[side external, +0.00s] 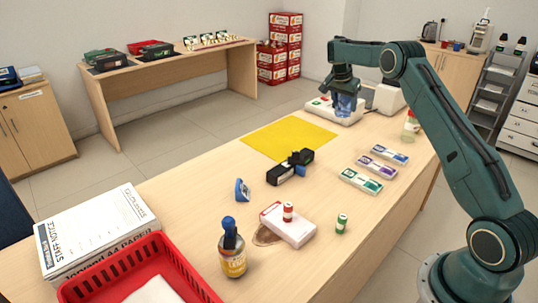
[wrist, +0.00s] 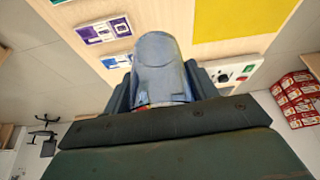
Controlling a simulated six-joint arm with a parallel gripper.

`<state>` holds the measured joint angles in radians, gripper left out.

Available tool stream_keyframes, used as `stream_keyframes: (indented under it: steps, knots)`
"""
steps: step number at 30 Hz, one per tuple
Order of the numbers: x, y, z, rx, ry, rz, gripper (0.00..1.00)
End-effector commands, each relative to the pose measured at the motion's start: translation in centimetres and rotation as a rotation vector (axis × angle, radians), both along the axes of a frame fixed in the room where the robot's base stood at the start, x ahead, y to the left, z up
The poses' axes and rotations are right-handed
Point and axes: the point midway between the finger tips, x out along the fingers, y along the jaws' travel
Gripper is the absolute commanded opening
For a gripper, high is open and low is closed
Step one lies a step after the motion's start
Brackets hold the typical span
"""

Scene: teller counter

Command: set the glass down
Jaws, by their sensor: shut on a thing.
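The glass (side external: 347,106) is blue and see-through. My gripper (side external: 346,92) is shut on it at the far end of the counter. In the side view the glass overlaps a low white device (side external: 322,109); I cannot tell whether it touches the device or hangs above the counter. In the wrist view the glass (wrist: 158,58) sits between the two dark fingers of my gripper (wrist: 163,88), and the white device shows to its right. The fingers and wrist hide part of the glass.
A yellow mat (side external: 290,137) lies bare on the counter (side external: 330,215). Several small colour-labelled cases (side external: 376,168) lie to the right. A black device (side external: 290,168), a white box (side external: 290,228) with a red-and-white cylinder, a bottle (side external: 232,252) and a red basket (side external: 140,272) stand nearer.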

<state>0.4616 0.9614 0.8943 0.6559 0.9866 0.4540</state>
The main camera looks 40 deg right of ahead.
Motion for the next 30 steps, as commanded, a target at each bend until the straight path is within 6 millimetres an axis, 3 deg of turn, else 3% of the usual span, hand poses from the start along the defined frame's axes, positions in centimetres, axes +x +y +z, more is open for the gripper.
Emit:
stream_keyframes:
  steps: [14, 30]
  knots:
    - [-3.2, 4.2, 1.1, -0.015, 0.012, -0.012, 0.31]
    - [-9.6, 10.3, 1.4, -0.018, 0.012, -0.026, 0.31]
